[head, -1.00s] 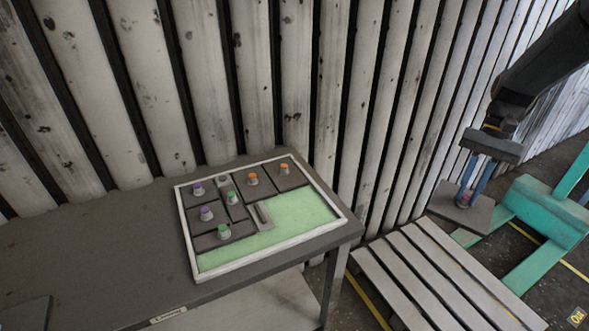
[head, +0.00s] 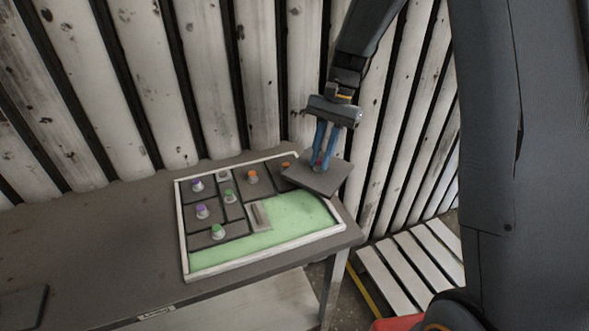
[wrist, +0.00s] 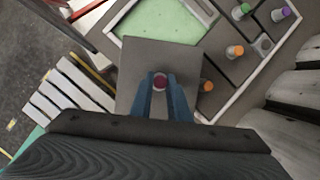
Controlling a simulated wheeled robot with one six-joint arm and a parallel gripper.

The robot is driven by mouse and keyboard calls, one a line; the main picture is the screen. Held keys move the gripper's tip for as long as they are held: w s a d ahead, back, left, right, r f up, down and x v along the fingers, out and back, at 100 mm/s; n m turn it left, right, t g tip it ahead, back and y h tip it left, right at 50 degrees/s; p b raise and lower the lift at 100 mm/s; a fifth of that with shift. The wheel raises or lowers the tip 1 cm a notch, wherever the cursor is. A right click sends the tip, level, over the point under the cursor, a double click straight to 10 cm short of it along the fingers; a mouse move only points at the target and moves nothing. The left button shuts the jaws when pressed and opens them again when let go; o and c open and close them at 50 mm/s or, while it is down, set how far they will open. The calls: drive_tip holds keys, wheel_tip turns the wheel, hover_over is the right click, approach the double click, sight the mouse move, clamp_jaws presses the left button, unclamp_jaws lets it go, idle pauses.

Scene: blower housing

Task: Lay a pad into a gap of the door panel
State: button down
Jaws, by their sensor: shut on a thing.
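My gripper (head: 321,164) is shut on the dark red knob of a dark grey square pad (head: 328,182). In the wrist view the pad (wrist: 180,60) hangs below the blue fingers (wrist: 161,84), with the knob between them. The pad is above the right end of the door panel (head: 188,262), overlapping its rim and hiding part of it. The panel is a white-framed tray on the table. Dark pads with purple, green and orange knobs fill its left and back parts. A bare green gap (head: 285,235) runs along its front and right.
The table (head: 90,235) has free room left of the panel, with a dark flat piece (head: 22,305) at its front left corner. A slatted wooden pallet (head: 410,265) lies right of the table. A plank wall (head: 150,90) stands close behind.

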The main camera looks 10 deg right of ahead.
drive_tip(key=s+a+m+b, duration=0.1)
drive_tip(key=s+a+m, duration=0.1)
drive_tip(key=s, duration=0.1)
drive_tip(key=s+a+f+m+t+y+b, duration=0.1)
drive_tip(key=s+a+m, duration=0.1)
drive_tip(key=s, duration=0.1)
drive_tip(key=s+a+m, duration=0.2)
drive_tip(key=s+m, duration=0.1)
drive_tip(key=shift+a+f+t+b, duration=0.1)
drive_tip(key=shift+f+t+b, duration=0.1)
drive_tip(key=shift+t+b, duration=0.2)
drive_tip(key=shift+f, duration=0.7)
drive_tip(key=shift+y, duration=0.3)
